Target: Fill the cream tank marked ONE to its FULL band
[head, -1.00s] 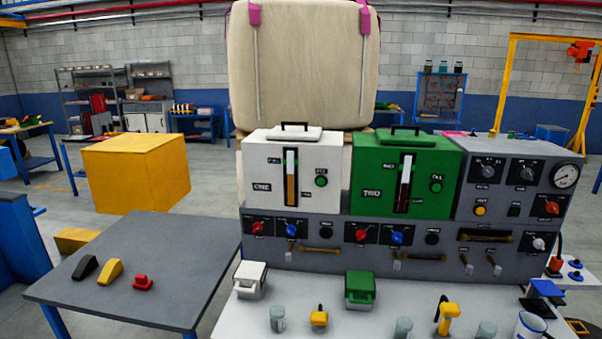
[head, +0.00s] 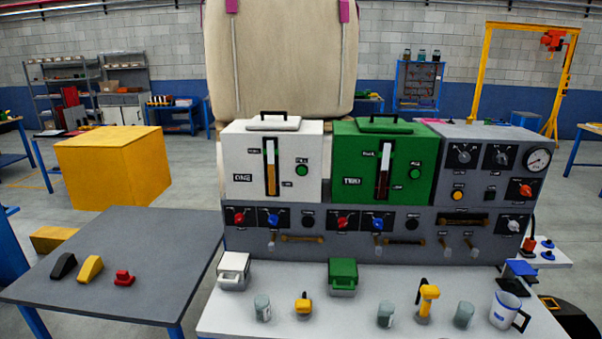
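The cream tank marked ONE (head: 245,188) stands on the left of the grey console and its handled lid is closed. Its upright gauge (head: 270,180) shows amber in the lower part and pale above; the amber top sits below the upper label, which is too small to read surely. A green button (head: 302,170) is right of the gauge. The green tank marked TWO (head: 350,190) stands beside it, with dark red low in its gauge. Neither of my grippers is in view.
Below the tanks is a console (head: 335,245) with red and blue knobs and small levers. The white bench (head: 300,325) holds cream and green boxes, grey cups, a yellow-handled tool and a white mug (head: 503,312). The grey left table (head: 130,290) holds three small pieces.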

